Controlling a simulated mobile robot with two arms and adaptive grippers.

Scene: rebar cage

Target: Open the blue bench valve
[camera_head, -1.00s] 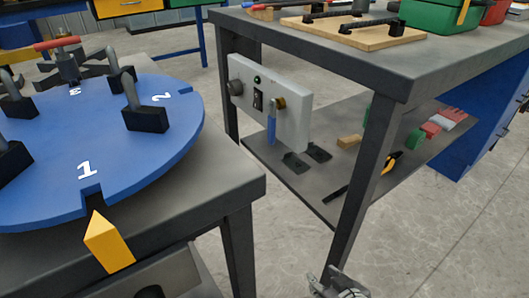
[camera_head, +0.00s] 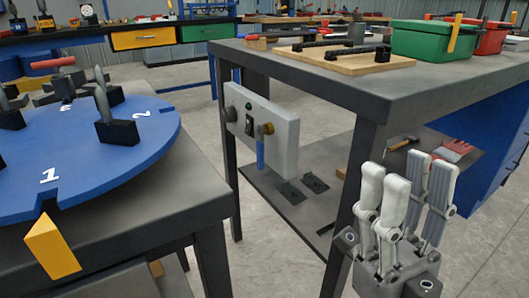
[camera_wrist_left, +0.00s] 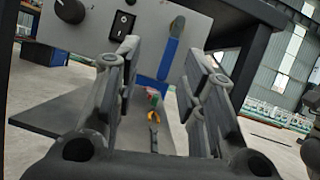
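The blue valve lever (camera_head: 260,152) hangs down from a brass fitting (camera_head: 267,129) on the light grey panel (camera_head: 286,145) under the right-hand bench. In the left wrist view the lever (camera_wrist_left: 168,58) shows beyond my left gripper (camera_wrist_left: 155,75), roughly between its spread fingers and apart from them. My left gripper is open and empty; it is not seen in the head view. My right gripper (camera_head: 405,180) is at the lower right of the head view, in front of the bench leg, fingers upward, open and empty.
The panel also carries a black switch (camera_head: 249,123) and a dark knob (camera_head: 231,114). The bench leg (camera_head: 357,180) stands right of the panel. A blue turntable (camera_head: 95,165) with a yellow pointer (camera_head: 51,248) is at left. The lower shelf (camera_head: 315,170) holds tools.

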